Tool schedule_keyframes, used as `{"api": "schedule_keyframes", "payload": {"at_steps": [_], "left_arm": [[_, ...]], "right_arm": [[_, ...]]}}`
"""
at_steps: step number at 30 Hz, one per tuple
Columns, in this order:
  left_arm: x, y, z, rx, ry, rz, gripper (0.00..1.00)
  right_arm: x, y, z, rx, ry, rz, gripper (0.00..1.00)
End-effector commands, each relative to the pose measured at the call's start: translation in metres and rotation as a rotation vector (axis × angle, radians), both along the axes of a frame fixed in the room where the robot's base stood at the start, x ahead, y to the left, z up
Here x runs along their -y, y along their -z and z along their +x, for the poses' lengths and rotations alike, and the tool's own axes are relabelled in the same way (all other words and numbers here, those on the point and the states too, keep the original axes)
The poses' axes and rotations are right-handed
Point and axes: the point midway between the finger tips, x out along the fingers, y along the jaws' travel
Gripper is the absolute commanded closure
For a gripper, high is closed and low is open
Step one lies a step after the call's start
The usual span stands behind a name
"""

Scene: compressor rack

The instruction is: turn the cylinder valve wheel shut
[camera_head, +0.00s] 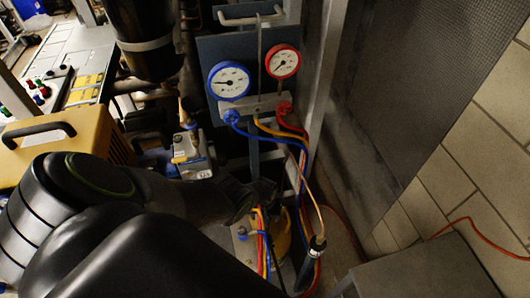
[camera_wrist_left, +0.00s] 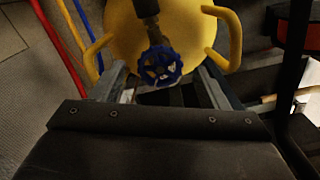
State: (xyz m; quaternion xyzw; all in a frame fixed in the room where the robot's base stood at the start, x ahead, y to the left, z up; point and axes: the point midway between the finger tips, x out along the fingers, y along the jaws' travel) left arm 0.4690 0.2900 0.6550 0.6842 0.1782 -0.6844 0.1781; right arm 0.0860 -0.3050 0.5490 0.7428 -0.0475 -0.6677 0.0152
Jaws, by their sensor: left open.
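The blue valve wheel (camera_wrist_left: 160,66) shows in the left wrist view, on a dark valve stem in front of a yellow cylinder (camera_wrist_left: 185,22). My left gripper (camera_wrist_left: 162,86) is open, with one finger on each side of the wheel in the picture. I see no clear contact between fingers and wheel. In the head view my left arm reaches in from the left, and its dark end hides the wheel. Part of the yellow cylinder (camera_head: 283,238) shows below it. My right gripper is not in view.
A blue gauge (camera_head: 229,81) and a red gauge (camera_head: 283,62) sit on a manifold (camera_head: 256,104) above. Blue, red and yellow hoses hang down near the arm. A torch-like handle (camera_head: 312,256) stands right of the cylinder. A grey box (camera_head: 425,270) is at lower right.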

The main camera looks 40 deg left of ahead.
Motion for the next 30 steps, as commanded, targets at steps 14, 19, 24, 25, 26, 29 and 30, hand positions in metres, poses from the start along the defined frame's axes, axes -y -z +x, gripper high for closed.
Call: {"api": "schedule_keyframes", "payload": {"at_steps": [14,19,24,25,26,29,30], "left_arm": [[0.000,-0.064,0.000,-0.001,-0.001,0.000,0.32],[0.000,-0.086,0.000,0.001,-0.001,0.000,0.32],[0.000,-0.085,0.001,0.002,0.002,-0.002,0.32],[0.000,-0.086,0.001,0.000,0.002,-0.002,0.32],[0.000,-0.088,0.002,0.002,0.002,-0.002,0.32],[0.000,-0.093,0.002,0.001,0.001,-0.003,0.32],[0.000,-0.095,0.002,0.001,0.001,-0.003,0.32]], "right_arm": [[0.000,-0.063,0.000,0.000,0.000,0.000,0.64],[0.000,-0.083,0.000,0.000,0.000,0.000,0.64],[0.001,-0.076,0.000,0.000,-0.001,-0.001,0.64],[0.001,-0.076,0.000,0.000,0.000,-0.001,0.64],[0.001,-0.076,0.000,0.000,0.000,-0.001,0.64],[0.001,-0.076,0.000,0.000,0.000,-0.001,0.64],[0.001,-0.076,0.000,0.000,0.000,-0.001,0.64]]}}
